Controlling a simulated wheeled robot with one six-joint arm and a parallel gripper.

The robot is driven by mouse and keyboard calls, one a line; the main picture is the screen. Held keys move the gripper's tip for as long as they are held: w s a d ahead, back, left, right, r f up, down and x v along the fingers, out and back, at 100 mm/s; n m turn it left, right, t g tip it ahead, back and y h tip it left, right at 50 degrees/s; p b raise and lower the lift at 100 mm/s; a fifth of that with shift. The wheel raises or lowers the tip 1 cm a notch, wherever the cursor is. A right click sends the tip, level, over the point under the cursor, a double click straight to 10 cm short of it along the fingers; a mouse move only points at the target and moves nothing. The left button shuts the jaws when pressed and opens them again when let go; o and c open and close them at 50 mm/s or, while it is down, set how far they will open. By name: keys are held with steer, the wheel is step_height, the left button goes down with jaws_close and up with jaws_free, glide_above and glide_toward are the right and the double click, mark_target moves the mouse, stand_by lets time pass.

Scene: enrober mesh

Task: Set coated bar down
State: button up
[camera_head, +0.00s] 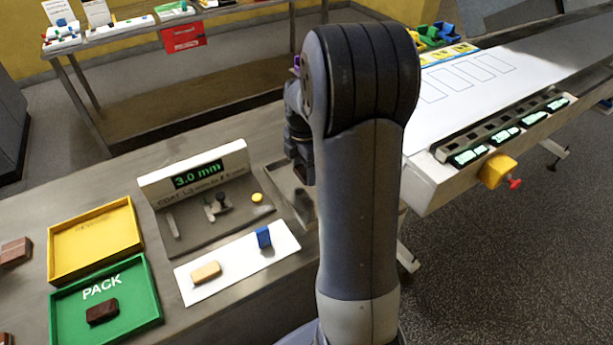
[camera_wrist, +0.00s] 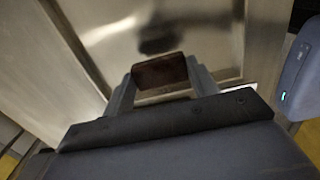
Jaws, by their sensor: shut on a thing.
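In the wrist view, my gripper (camera_wrist: 163,77) is shut on a dark brown coated bar (camera_wrist: 159,70), with one finger at each end of it. The bar is held over a shiny metal surface (camera_wrist: 205,35), and a dark blurred reflection shows just beyond it. I cannot tell whether the bar touches the metal. In the head view, my arm hides the held bar and most of the gripper. A metal tray (camera_head: 283,184) shows beside my arm.
A green PACK tray (camera_head: 150,318) holds another dark bar (camera_head: 102,311). A yellow tray (camera_head: 95,240) looks empty. A gauge stand (camera_head: 190,225) reads 3.0 mm. A white conveyor (camera_head: 470,85) lies right.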

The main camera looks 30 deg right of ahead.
mark_target(304, 172)
steer(key=shift+f, duration=1.9)
steer(key=shift+f, duration=0.2)
steer(key=o, duration=0.8)
steer(key=shift+c, duration=0.2)
step_height(304, 172, up, 12)
steer(key=shift+r, duration=0.25)
